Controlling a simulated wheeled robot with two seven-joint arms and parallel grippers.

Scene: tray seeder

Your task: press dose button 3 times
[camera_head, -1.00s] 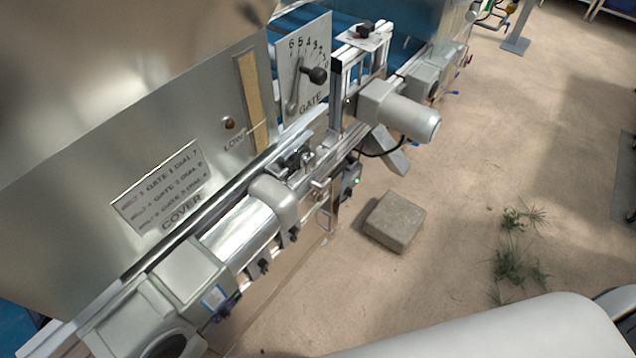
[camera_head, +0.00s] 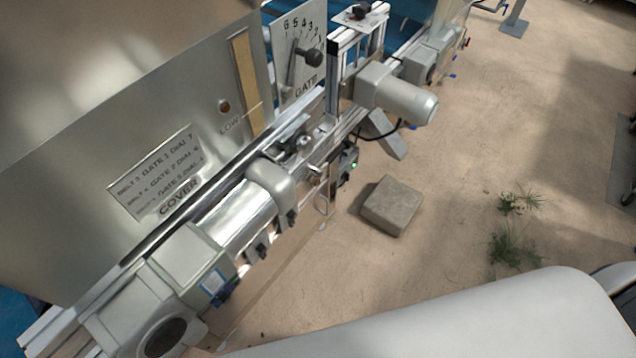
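No button marked as the dose button can be made out in the head view. A gate plate (camera_head: 290,40) with numbers carries a lever with a black knob (camera_head: 310,57). A black knob (camera_head: 357,11) sits on top of the frame behind. A small control box (camera_head: 347,160) with a green light is on the frame below the motor. Neither of my grippers is in view.
A label plate (camera_head: 158,172) lists gate and dial settings. A grey motor (camera_head: 397,97) juts out over the floor. A stone block (camera_head: 391,205) lies on the floor beside the machine. Weeds (camera_head: 515,247) grow at the right. The sandy floor between is otherwise clear.

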